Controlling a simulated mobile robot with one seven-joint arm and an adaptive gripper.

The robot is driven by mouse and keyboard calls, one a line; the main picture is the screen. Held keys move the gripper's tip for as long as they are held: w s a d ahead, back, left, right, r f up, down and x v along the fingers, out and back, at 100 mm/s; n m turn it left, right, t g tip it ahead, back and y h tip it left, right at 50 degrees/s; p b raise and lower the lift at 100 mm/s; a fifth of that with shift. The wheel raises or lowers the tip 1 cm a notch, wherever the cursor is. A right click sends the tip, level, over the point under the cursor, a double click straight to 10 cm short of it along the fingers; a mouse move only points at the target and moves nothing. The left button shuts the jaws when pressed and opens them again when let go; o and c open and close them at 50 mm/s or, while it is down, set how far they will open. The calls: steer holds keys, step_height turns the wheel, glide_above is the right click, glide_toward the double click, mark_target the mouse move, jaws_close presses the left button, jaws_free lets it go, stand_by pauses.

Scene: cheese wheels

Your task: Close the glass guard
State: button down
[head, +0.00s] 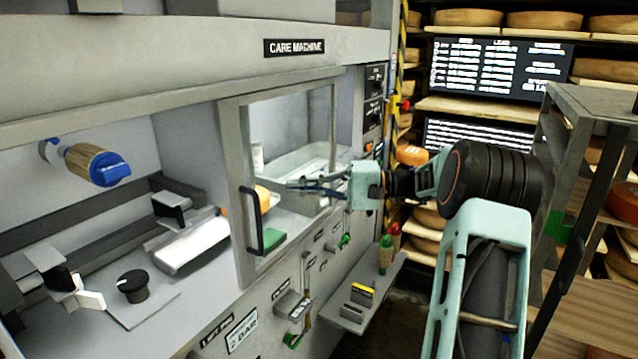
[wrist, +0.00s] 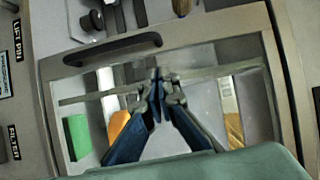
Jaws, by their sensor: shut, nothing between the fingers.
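The glass guard (head: 236,180) is a grey-framed clear pane on the care machine. It covers the right part of the machine's opening, and the left part is uncovered. Its black upright handle (head: 252,222) is on the left post. In the wrist view the handle (wrist: 112,48) lies across the upper left of the guard frame (wrist: 210,22). My gripper (head: 290,185) is shut and empty, in front of the pane and right of the handle. In the wrist view its fingertips (wrist: 158,76) are beside the handle's right end; I cannot tell whether they touch it or the glass.
Behind the glass are a green block (head: 268,243), an orange piece (head: 265,199) and a clear tank (head: 300,165). A blue-capped roller (head: 97,165) and a black knob (head: 133,285) are in the uncovered left part. A small shelf (head: 365,300) juts out below. A grey rack (head: 590,105) stands at right.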

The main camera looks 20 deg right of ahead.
steer(key=a, duration=0.5)
steer(key=shift+s+a+f+p, duration=0.1)
steer(key=shift+s+a+p, duration=0.15)
steer(key=shift+s+p, duration=0.15)
